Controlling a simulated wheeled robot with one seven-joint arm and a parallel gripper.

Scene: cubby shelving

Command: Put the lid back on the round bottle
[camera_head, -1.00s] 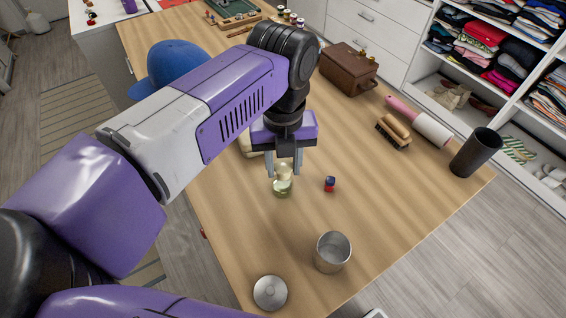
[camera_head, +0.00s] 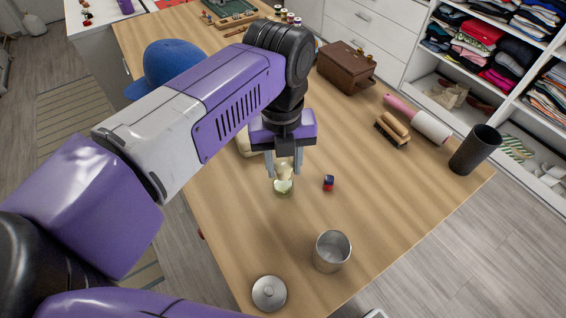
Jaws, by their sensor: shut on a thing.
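The round bottle (camera_head: 284,186) is a small, clear, pale yellow-green bottle, upright on the wooden table. My gripper (camera_head: 284,173) points straight down over it, its two grey fingers on either side of a small pale piece, which looks like the lid (camera_head: 284,165). The gripper is shut on this piece, directly above the bottle's body. The fingers partly hide it, and I cannot tell whether it touches or sits on the bottle's neck.
A small blue and red item (camera_head: 328,183) stands just right of the bottle. An open metal canister (camera_head: 332,252) and a round silver lid (camera_head: 269,293) are nearer. A brush (camera_head: 392,130), lint roller (camera_head: 430,127), black cup (camera_head: 474,150) and brown case (camera_head: 346,66) are further right.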

